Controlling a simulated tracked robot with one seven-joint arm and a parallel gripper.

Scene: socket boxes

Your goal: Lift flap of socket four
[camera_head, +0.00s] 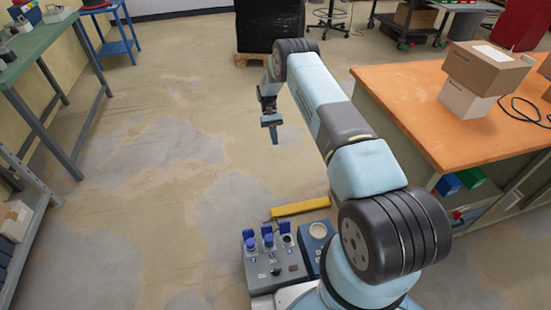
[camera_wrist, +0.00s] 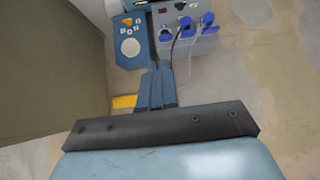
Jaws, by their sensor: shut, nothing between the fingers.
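A grey socket box (camera_head: 277,268) sits low in front of me in the head view, with several blue flaps or plugs (camera_head: 267,237) on its top. The box also shows at the top of the wrist view (camera_wrist: 178,18), where blue parts (camera_wrist: 188,31) stand along its near edge and grey cables hang from them. I cannot read the socket numbers, so I cannot tell which is socket four. My gripper (camera_head: 272,134) is out beyond the box, above the floor, apart from it. In the wrist view the fingers (camera_wrist: 157,70) are together and empty, pointing towards the box.
A blue panel with a round pale disc (camera_head: 318,231) stands beside the box. A yellow bar (camera_head: 300,207) lies just beyond them. An orange-topped bench (camera_head: 420,100) with cardboard boxes (camera_head: 487,68) is at the right. A green-topped table (camera_head: 35,45) is at the left. The floor between is clear.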

